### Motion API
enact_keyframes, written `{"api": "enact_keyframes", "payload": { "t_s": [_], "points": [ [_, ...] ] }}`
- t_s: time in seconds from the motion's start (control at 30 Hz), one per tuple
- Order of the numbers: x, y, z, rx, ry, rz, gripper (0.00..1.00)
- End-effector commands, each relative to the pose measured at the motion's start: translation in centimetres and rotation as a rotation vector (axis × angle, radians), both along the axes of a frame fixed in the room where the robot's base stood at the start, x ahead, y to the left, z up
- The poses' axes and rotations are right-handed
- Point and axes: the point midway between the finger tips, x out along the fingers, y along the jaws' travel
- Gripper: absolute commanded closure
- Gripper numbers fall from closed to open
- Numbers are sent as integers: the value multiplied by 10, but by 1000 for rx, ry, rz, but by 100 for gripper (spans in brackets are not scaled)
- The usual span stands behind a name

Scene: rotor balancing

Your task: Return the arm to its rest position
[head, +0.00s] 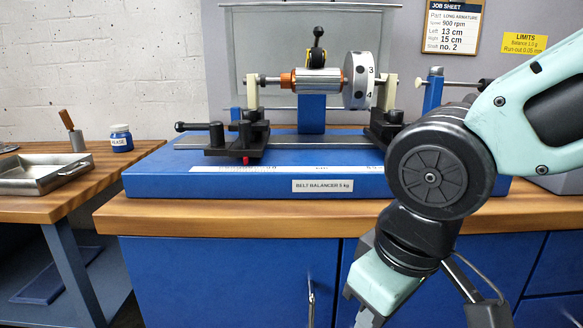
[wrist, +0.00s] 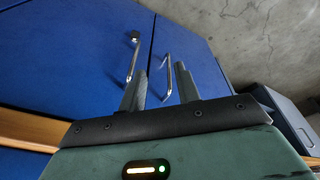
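My arm (head: 440,170) comes in from the right in the head view and bends down in front of the bench, with the wrist low near the bottom edge. The gripper appears to hang below the benchtop, in front of these doors.
A blue belt balancer (head: 240,185) on the wooden bench (head: 200,218) carries an armature (head: 315,80) with a numbered disc (head: 360,80). A side table at left holds a metal tray (head: 30,185), a blue jar (head: 121,140) and a brush (head: 70,125).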

Motion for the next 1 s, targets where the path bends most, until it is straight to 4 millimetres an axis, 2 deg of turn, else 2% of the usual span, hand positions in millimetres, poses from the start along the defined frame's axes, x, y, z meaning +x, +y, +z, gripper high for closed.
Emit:
{"api": "enact_keyframes", "payload": {
  "t_s": [0.03, 0.1, 0.23, 0.3, 0.57, 1.0],
  "points": [
    [-15, -11, -15, -9, 45, -3, 68],
    [-35, -21, -33, -13, 100, -2, 68],
    [-72, -42, -61, -19, 193, -10, 68],
    [-71, -39, -39, -15, 190, -2, 68],
    [-70, -39, 12, -16, 188, -2, 68],
    [-70, -39, 145, -16, 188, -4, 68]
  ]
}}
